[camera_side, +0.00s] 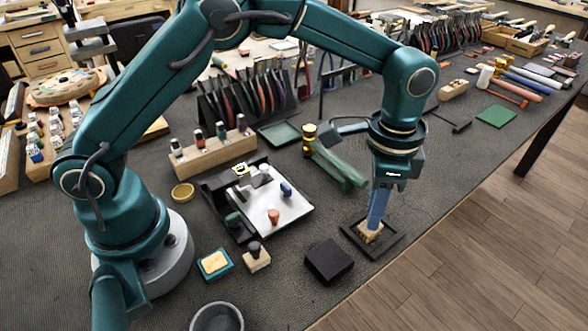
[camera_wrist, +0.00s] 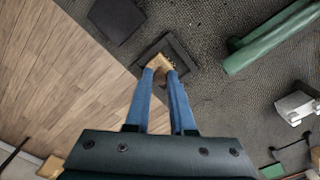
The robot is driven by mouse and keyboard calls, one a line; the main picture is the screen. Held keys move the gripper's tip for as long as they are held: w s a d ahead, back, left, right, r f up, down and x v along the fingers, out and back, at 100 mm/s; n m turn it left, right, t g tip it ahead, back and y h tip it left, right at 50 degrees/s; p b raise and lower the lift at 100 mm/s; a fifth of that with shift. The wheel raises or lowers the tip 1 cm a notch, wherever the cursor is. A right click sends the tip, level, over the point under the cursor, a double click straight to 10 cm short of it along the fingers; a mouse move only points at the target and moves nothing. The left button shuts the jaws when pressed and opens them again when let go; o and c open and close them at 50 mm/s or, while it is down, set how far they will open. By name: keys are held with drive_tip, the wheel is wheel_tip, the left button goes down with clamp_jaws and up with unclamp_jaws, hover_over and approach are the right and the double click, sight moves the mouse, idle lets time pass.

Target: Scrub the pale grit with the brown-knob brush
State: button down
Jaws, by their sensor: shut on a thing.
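My gripper (camera_side: 372,221) points down at the dark square tray (camera_side: 395,241) near the front edge of the bench. Its blue fingers are shut on a small tan brush block (camera_side: 369,233), which is inside the tray's rim. In the wrist view the tan block (camera_wrist: 158,63) sits between the fingertips, over the tray (camera_wrist: 180,50). The fingers hide its knob, so I cannot tell the knob's colour. I cannot tell whether its bristles touch the tray floor. I cannot make out pale grit clearly. A second tan block with a dark knob (camera_side: 257,257) stands left of a black block.
The black block (camera_side: 328,261) stands left of the tray. A white plate with coloured pegs (camera_side: 280,215) lies behind it. A teal-framed pad (camera_side: 214,264) and a grey bowl (camera_side: 217,318) are at front left. A green bar (camera_side: 338,165) lies behind the gripper.

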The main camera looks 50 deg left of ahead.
drive_tip(key=shift+s, duration=0.15)
drive_tip(key=shift+w, duration=1.5)
drive_tip(key=shift+s, duration=0.1)
drive_tip(key=shift+s+f, duration=0.1)
drive_tip(key=shift+s, duration=1.3)
drive_tip(key=shift+r, duration=1.05)
drive_tip(key=shift+r, duration=0.1)
